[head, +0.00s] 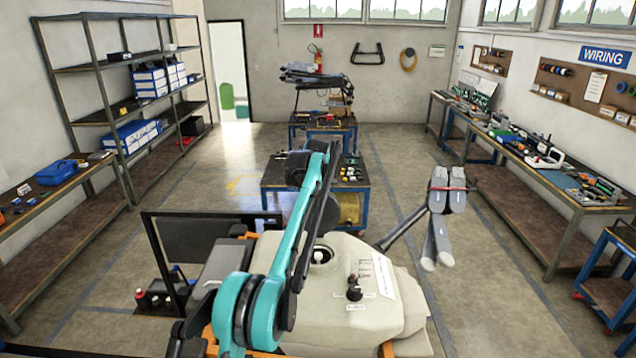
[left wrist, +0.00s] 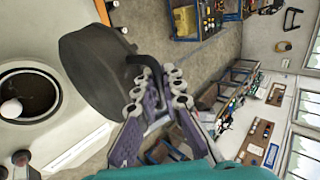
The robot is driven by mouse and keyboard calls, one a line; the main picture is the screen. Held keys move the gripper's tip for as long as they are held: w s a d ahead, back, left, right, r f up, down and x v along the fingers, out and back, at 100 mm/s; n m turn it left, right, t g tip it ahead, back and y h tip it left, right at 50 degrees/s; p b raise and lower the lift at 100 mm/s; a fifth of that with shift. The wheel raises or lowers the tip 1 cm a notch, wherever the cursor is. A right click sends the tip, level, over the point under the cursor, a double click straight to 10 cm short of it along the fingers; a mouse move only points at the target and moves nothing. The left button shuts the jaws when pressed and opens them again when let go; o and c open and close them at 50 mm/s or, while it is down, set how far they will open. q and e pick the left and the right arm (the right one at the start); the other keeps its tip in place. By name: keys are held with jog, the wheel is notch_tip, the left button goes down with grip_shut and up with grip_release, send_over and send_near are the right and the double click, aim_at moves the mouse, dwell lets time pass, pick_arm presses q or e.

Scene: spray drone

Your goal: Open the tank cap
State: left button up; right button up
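The tank cap (left wrist: 98,72) is a large dark disc with a loop handle. It is off the tank and fills the upper left of the left wrist view. My left gripper (left wrist: 160,84) has its fingertips at the handle and appears closed on it, holding the cap tilted in the air. The round tank opening (left wrist: 28,92) is uncovered at the left edge, with a white ball-like part inside. In the head view the opening (head: 322,256) sits atop the beige drone tank (head: 335,300). My teal left arm reaches up past it and hides most of the gripper. My right gripper is not in view.
A grey folded rotor (head: 446,205) stands out on a boom to the right of the tank. A tool cart (head: 352,172) stands behind the drone. Workbenches (head: 560,205) line the right wall, and shelves (head: 100,120) the left. The floor between is mostly clear.

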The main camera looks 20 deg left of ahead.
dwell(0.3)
pick_arm(q)
jog(key=v, duration=1.2)
jog(key=shift+d, duration=0.1)
